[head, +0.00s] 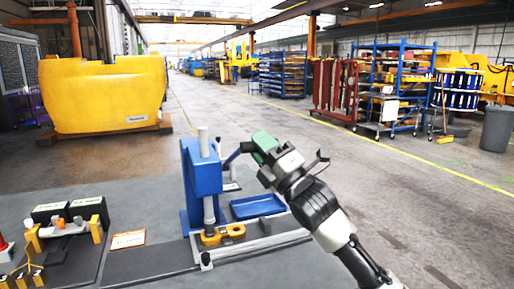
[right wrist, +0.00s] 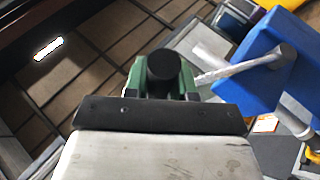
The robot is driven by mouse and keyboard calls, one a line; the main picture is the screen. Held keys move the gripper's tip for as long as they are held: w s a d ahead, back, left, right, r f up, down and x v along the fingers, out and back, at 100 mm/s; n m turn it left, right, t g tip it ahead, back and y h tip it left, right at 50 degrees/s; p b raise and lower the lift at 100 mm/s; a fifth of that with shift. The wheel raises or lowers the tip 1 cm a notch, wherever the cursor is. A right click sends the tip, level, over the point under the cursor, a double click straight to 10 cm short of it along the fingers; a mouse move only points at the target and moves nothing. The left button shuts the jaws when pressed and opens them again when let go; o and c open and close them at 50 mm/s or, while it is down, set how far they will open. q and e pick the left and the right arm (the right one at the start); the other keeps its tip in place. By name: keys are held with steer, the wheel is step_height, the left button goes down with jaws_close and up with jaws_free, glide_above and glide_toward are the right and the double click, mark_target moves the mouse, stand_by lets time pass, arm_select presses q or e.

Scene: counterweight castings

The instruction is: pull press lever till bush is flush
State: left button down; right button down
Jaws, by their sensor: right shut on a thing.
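The blue arbor press (head: 203,182) stands on a base at the front of the grey table. Its lever (head: 233,157) reaches out right to my right gripper (head: 257,148). In the right wrist view the lever's grey rod (right wrist: 240,68) runs from the blue press body to a black knob (right wrist: 163,67). The green fingers of my right gripper are shut around this knob. The grey ram (head: 209,211) points down over a yellow casting (head: 232,231) on the press base. The bush is too small or hidden to make out, so I cannot tell if it is flush.
A blue tray (head: 258,206) lies behind the press base on the right. A dark fixture with yellow clamps (head: 68,228) stands at the left of the table. An orange-edged card (head: 128,239) lies between them. A large yellow counterweight (head: 104,93) stands on the floor beyond.

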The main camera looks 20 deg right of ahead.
steer(key=shift+s+a+f, duration=0.15)
steer(key=shift+s+f, duration=0.05)
steer(key=shift+f, duration=0.7)
steer(key=shift+b, duration=0.3)
steer(key=c, duration=1.4)
jaws_free()
steer(key=o, duration=0.5)
steer(key=shift+s+r, duration=0.1)
steer(key=shift+r, duration=0.05)
steer(key=shift+s+d, duration=0.1)
steer(key=shift+d, duration=0.1)
steer(key=b+v, duration=0.3)
steer(key=v, duration=0.7)
steer(key=shift+s+d, duration=0.1)
steer(key=shift+s, duration=0.2)
